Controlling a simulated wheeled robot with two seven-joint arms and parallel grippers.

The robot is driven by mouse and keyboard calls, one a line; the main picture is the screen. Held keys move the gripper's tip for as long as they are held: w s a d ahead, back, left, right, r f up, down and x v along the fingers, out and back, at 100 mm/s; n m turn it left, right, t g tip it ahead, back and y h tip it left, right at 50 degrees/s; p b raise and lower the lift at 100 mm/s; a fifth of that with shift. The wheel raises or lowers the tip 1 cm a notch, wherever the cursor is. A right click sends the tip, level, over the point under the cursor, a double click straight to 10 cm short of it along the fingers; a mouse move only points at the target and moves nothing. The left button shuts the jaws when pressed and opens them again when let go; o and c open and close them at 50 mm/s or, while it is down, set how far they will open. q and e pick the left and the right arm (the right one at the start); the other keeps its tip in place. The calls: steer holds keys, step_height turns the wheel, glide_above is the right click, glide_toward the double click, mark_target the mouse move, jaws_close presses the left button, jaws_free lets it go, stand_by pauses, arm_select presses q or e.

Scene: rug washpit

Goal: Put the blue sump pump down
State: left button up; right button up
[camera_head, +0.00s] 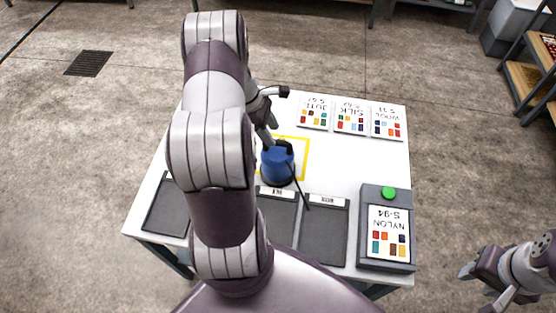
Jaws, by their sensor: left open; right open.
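The blue sump pump (278,166) stands upright on the white table (345,165), with a dark base and a black top. It overlaps the yellow square outline (308,158). My arm hides the outline's left part, so I cannot tell whether the pump is fully inside. My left gripper (268,137) is open, just behind and above the pump's top; I cannot tell whether it touches it. My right gripper (478,286) is open and empty, off the table at the lower right.
Three sample cards, jute (314,112), silk (350,118) and wool (387,122), lie along the back edge. Dark trays (322,238) line the front. A grey box with a green button (388,193) and nylon card stands front right. The table's middle right is clear.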

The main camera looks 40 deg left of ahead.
mark_target(276, 140)
arm_select(q)
steer(key=p+x, duration=0.1)
steer(key=x, duration=0.5)
steer(key=shift+a+f+p, duration=0.1)
steer(key=shift+p, duration=0.2)
steer(key=shift+w+f, duration=0.1)
steer(key=shift+f, duration=0.05)
jaws_close()
steer(key=shift+a+r, duration=0.1)
steer(key=shift+r, duration=0.1)
stand_by(0.6)
